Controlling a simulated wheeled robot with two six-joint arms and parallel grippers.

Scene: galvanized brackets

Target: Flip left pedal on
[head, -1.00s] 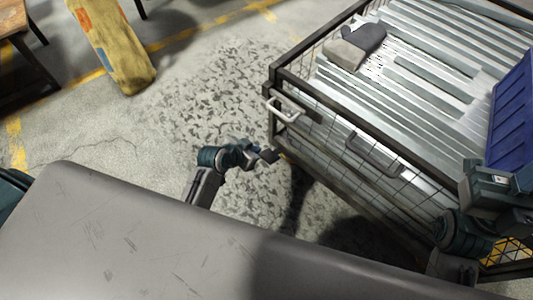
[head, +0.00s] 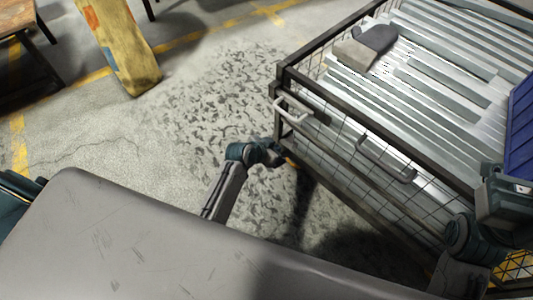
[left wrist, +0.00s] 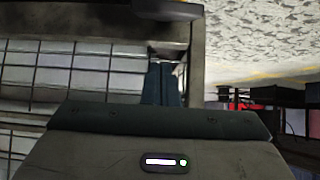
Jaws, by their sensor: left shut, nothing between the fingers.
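The wire-mesh cart (head: 345,185) has a dark frame and stands to the right of my left arm. My left gripper (head: 288,160) is low at the cart's near-left corner, beside its corner post. In the left wrist view its two fingers (left wrist: 164,84) are shut and empty, pointing at the frame and mesh. No pedal can be made out clearly; a small orange patch shows by the fingertips in the head view, and I cannot tell what it is. My right gripper (head: 505,200) is at the right edge by the cart's near side; its fingers are hidden.
Two handles (head: 292,107) stick out from the cart's side. Open floor (head: 200,120) lies left of the cart.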

